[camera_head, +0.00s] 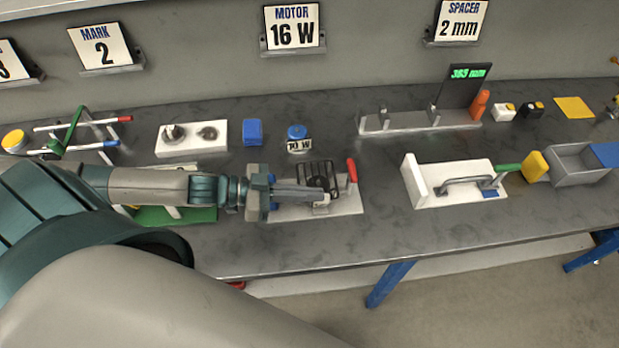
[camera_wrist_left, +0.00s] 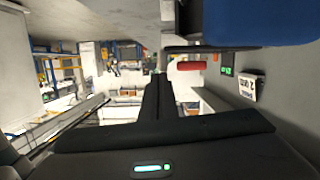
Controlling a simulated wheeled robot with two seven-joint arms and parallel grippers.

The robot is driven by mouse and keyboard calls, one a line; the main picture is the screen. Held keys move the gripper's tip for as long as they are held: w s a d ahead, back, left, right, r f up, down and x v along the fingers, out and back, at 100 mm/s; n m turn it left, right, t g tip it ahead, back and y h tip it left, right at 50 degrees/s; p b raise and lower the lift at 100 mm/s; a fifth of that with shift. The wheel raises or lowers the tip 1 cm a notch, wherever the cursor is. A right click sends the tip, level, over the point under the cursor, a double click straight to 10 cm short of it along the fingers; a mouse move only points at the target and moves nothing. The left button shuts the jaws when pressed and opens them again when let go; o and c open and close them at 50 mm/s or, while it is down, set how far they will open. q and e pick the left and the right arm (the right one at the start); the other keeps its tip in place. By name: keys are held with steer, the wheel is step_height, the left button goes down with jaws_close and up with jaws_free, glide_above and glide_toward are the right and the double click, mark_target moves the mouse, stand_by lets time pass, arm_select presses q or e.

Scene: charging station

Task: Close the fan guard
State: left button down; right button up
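The fan guard (camera_head: 318,174) is a black wire cage standing up on a pale base plate (camera_head: 345,208) near the bench's front edge. A red handle (camera_head: 352,169) stands at the right of the plate; a red cylinder (camera_wrist_left: 188,66), likely this handle, shows in the left wrist view. My left gripper (camera_head: 318,195) reaches in from the left, its fingers in front of the cage's lower part. Its dark fingers (camera_wrist_left: 157,82) look together with nothing visible between them. Whether they touch the cage I cannot tell. My right gripper is out of view.
A blue motor (camera_head: 297,132) labelled 10 W, a blue block (camera_head: 252,132) and a white plate with knobs (camera_head: 182,151) stand behind my arm. A white fixture with a handle (camera_head: 432,191) is to the right. Bare bench lies between it and the fan plate.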

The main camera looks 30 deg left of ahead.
arm_select(q)
step_height(320, 180, up, 5)
steer(key=p, duration=0.5)
steer(key=f+b+v, duration=0.1)
steer(key=b+v, duration=0.2)
steer(key=v, duration=0.6)
steer(key=shift+s+a, duration=0.35)
steer(key=shift+r, duration=0.1)
stand_by(0.7)
